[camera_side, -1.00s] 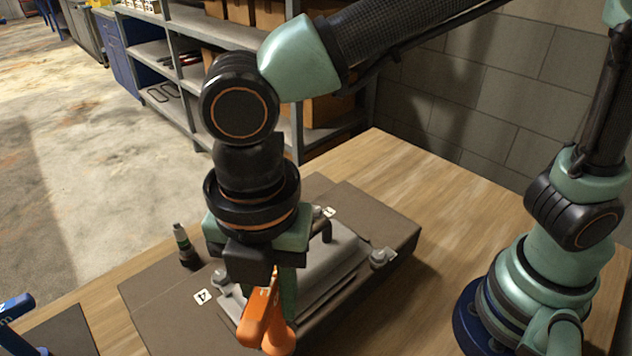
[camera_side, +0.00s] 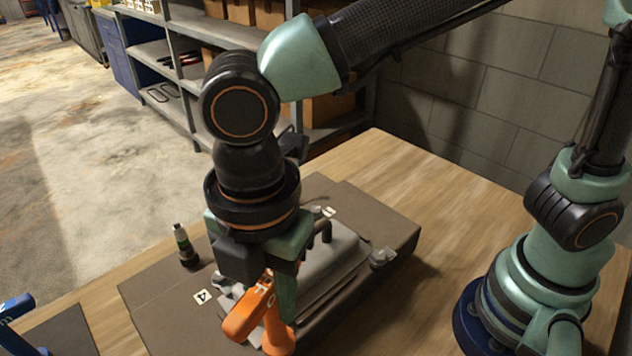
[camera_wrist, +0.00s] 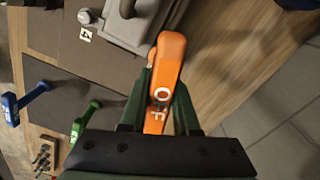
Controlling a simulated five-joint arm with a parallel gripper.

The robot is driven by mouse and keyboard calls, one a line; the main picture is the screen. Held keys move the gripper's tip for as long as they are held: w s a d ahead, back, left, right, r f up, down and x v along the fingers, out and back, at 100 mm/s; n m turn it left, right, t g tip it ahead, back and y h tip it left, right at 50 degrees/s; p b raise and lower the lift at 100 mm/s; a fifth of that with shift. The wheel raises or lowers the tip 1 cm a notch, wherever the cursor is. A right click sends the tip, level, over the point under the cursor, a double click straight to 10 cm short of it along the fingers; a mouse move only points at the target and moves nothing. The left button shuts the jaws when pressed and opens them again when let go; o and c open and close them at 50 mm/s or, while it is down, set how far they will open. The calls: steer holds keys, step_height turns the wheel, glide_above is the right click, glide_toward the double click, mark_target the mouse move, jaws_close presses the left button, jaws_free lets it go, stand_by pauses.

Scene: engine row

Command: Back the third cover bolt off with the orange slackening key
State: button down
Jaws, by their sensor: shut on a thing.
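My gripper (camera_side: 268,285) is shut on the orange slackening key (camera_side: 248,312), whose handle carries white letters. In the wrist view the key (camera_wrist: 168,60) lies between the fingers of my gripper (camera_wrist: 161,100). In the side view its round orange base (camera_side: 279,338) stands low at the near corner of the grey cover (camera_side: 335,255). A bolt under it is hidden, so I cannot tell whether the key sits on it. A bolt (camera_side: 380,258) shows at the cover's right corner. A number 4 tag (camera_side: 203,297) lies left of the cover.
A dark bottle-like thing (camera_side: 186,247) stands on the brown block left of the cover. A blue-handled tool (camera_wrist: 28,100) and a green-handled tool (camera_wrist: 85,118) lie on a dark mat in the wrist view. The wooden table (camera_side: 440,200) is bare behind the block.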

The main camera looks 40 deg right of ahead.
steer(key=m, duration=0.7)
steer(key=shift+r, duration=0.1)
steer(key=m, duration=0.5)
steer(key=shift+m, duration=0.3)
